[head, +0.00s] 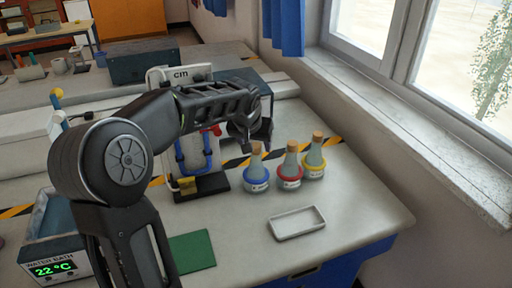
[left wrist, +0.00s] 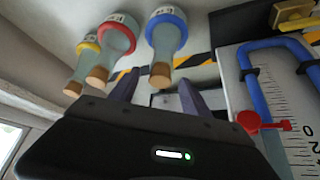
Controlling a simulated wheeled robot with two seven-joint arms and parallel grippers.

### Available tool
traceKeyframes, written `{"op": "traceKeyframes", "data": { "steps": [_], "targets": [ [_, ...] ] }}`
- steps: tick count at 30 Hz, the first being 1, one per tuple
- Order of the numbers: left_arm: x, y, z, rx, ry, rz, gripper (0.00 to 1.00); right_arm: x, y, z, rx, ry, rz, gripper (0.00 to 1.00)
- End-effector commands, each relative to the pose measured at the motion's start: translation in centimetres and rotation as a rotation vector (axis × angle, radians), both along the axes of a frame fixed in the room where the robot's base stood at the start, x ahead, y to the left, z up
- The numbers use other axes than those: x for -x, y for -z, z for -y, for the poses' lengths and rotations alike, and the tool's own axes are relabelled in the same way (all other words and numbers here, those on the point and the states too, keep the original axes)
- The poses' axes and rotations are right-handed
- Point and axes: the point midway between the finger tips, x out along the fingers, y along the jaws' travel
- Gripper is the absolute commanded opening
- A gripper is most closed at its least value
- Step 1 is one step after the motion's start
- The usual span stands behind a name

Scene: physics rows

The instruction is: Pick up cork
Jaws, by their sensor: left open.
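Three corked flasks stand in a row on the bench in the head view: one with a blue ring (head: 256,180), one with a red ring (head: 290,172) and one with a yellow ring (head: 314,166). Each has a brown cork in its neck: the blue one's cork (head: 256,147), the red one's cork (head: 291,146) and the yellow one's cork (head: 317,137). My left gripper (head: 248,140) is open and empty, just behind and left of the blue flask's cork. In the left wrist view, the blue flask's cork (left wrist: 160,76) shows between the fingers' far ends. My right gripper is not in view.
A small white tray (head: 298,223) lies in front of the flasks. A U-tube stand (head: 203,188) is left of the gripper. A green mat (head: 191,252) and a water bath (head: 58,262) are further left. The wall and window sill (head: 400,130) bound the right side.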

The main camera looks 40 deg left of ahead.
Motion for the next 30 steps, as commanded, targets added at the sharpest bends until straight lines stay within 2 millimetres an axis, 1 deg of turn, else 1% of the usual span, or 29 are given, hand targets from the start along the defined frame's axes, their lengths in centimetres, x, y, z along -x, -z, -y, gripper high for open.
{"op": "traceKeyframes", "data": {
  "steps": [17,30],
  "targets": [
    [-0.01,0.00,0.00,0.000,-0.001,0.000,0.55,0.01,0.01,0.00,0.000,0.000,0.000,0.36],
    [-0.01,0.00,0.00,0.000,-0.001,0.000,0.19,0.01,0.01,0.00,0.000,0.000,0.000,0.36]
  ]
}}
